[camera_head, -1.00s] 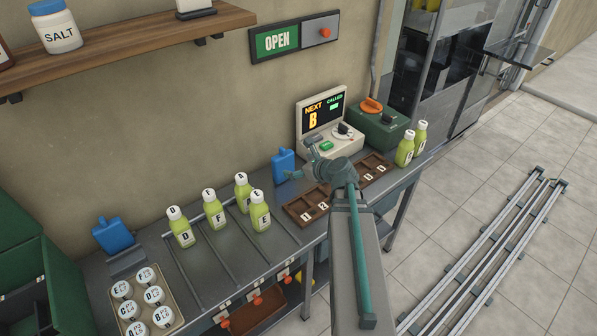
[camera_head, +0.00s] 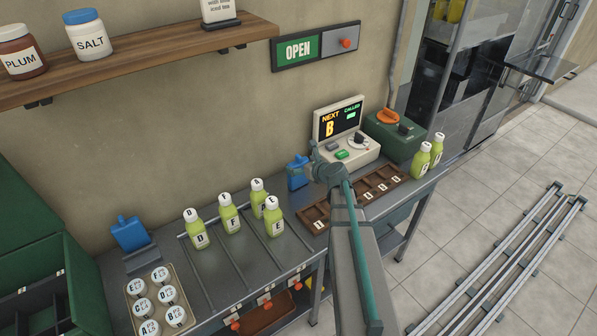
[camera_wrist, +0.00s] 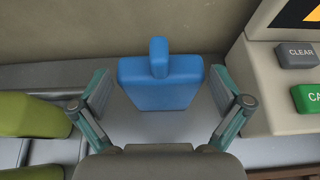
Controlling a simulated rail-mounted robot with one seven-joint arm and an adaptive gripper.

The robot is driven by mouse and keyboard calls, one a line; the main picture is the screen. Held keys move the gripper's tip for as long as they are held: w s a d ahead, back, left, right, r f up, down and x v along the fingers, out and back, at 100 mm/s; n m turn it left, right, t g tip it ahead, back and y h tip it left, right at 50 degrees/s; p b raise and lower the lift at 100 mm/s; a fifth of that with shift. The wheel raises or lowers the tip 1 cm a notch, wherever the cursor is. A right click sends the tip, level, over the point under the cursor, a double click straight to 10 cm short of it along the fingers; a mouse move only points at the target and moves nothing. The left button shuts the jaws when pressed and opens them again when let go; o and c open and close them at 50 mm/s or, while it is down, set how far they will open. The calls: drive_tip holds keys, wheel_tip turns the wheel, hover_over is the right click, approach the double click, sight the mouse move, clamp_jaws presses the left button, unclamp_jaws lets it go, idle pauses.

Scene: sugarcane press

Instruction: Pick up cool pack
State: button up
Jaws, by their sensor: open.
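A blue cool pack (camera_head: 297,174) stands upright on the counter by the wall, left of the order display. Part of it is hidden behind my gripper (camera_head: 310,166). In the wrist view, the same cool pack (camera_wrist: 160,85) sits ahead of and between the two open fingers (camera_wrist: 168,107), with a gap on each side. A second blue cool pack (camera_head: 131,234) stands at the counter's left end, behind the tray of white lids.
Green bottles (camera_head: 229,213) stand in lanes left of my gripper. The order display (camera_head: 345,135) is close on the right, with a brown sectioned tray (camera_head: 362,196) in front. A lid tray (camera_head: 136,289) sits at the left.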

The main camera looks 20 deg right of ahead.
drive_tip(key=shift+x, duration=1)
drive_tip(key=c, duration=1.1)
drive_tip(key=shift+o, duration=0.2)
drive_tip(key=shift+r, duration=0.15)
